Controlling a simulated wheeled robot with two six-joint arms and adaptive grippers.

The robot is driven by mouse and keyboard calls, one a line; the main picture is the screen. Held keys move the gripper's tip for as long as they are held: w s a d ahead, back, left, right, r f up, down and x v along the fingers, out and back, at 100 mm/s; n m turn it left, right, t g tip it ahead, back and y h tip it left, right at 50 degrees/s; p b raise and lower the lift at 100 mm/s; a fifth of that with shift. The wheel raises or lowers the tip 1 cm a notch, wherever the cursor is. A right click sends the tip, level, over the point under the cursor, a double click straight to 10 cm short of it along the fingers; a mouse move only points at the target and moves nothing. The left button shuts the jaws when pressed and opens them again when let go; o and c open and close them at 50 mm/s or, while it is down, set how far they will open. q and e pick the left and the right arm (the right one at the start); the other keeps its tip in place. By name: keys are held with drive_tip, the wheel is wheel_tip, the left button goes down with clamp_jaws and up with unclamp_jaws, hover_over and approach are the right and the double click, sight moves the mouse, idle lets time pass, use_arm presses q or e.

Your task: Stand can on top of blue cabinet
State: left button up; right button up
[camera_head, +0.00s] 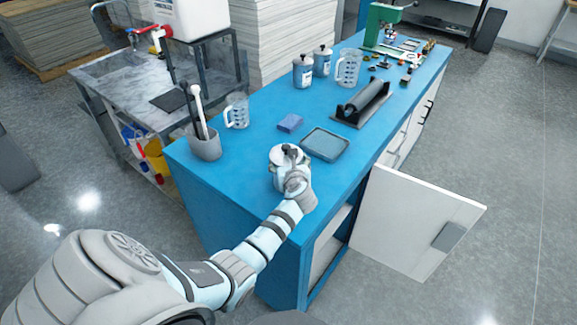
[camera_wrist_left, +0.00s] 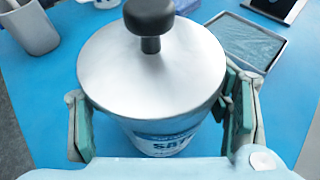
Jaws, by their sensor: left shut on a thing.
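The can (camera_wrist_left: 155,70) is a white can with a silver lid, a black knob and a blue label. In the left wrist view it is upright between the fingers of my left gripper (camera_wrist_left: 165,125), which is shut on it. In the head view my left gripper (camera_head: 292,170) and wrist hide most of the can (camera_head: 277,156). The can is at the top of the blue cabinet (camera_head: 240,170), near its front end; I cannot tell whether its base touches the surface. The cabinet's white door (camera_head: 415,225) hangs open. My right gripper is not in view.
A grey tray (camera_head: 325,144) and a blue sponge (camera_head: 290,123) lie near the can. A grey holder (camera_head: 205,145), a clear jug (camera_head: 238,112), two similar cans (camera_head: 303,72) and a black roller (camera_head: 364,103) stand on the same top. Bare blue surface lies left of the can.

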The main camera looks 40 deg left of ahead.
use_arm(q)
drive_tip(key=shift+r, duration=0.15)
drive_tip(key=o, duration=1.9)
drive_tip(key=shift+f, duration=0.2)
drive_tip(key=shift+o, duration=0.2)
drive_tip(key=shift+r, duration=0.2)
drive_tip(key=shift+s+d+r, duration=0.15)
drive_tip(key=shift+s+d, duration=0.05)
drive_tip(key=shift+d, duration=0.05)
drive_tip(key=p+v, duration=0.3)
drive_tip(key=v, duration=0.8)
drive_tip(key=shift+s, duration=0.15)
